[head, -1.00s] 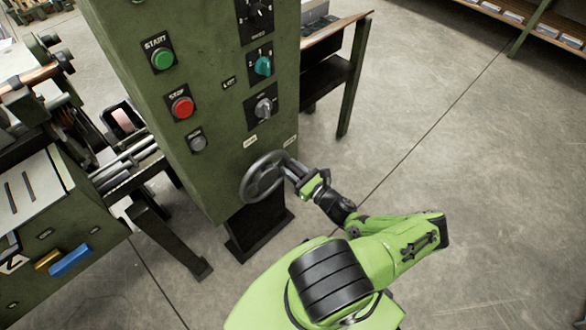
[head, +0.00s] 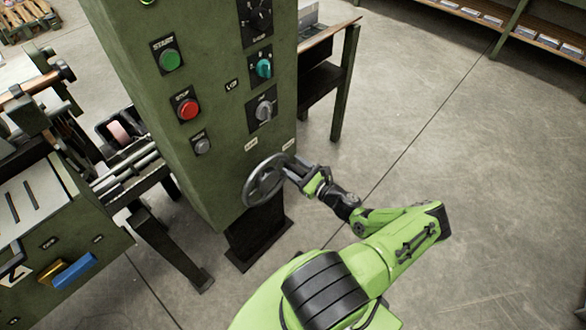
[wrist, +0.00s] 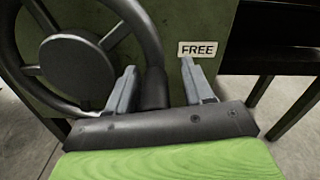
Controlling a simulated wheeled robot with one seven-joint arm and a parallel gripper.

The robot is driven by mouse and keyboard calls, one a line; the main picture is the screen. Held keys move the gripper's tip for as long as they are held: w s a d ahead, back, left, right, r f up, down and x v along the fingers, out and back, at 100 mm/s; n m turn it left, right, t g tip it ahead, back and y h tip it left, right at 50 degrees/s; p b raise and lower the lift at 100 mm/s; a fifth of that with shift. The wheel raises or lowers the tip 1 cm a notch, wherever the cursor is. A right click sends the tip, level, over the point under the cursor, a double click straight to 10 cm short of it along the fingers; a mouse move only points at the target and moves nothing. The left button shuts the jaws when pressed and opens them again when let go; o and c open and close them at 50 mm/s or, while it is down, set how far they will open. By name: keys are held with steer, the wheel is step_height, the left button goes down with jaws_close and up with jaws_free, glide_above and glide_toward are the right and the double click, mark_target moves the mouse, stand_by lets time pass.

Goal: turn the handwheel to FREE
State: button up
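The dark grey handwheel (head: 265,181) is on the lower front of the green machine cabinet. In the wrist view the handwheel (wrist: 78,68) fills the upper left, with its hub, spokes and rim visible. A dark upright grip (wrist: 154,90) stands at the rim's right side. My gripper (head: 297,170) is at the right side of the wheel. In the wrist view my gripper (wrist: 156,82) has its two grey fingers apart, one on each side of the grip, with a gap at the right finger. A white FREE label (wrist: 198,49) is on the cabinet right of the wheel.
Above the wheel are a green START button (head: 170,60), a red STOP button (head: 188,108) and several knobs. A second small label (head: 251,145) is above the wheel. A dark table (head: 325,85) stands behind right. The floor (head: 480,190) at right is clear.

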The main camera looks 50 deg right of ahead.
steer(key=shift+a, duration=0.1)
steer(key=shift+s, duration=0.1)
steer(key=s+p, duration=0.1)
steer(key=s, duration=1.4)
steer(key=shift+s+d+p, duration=0.2)
steer(key=shift+s+p, duration=0.1)
steer(key=shift+p, duration=0.05)
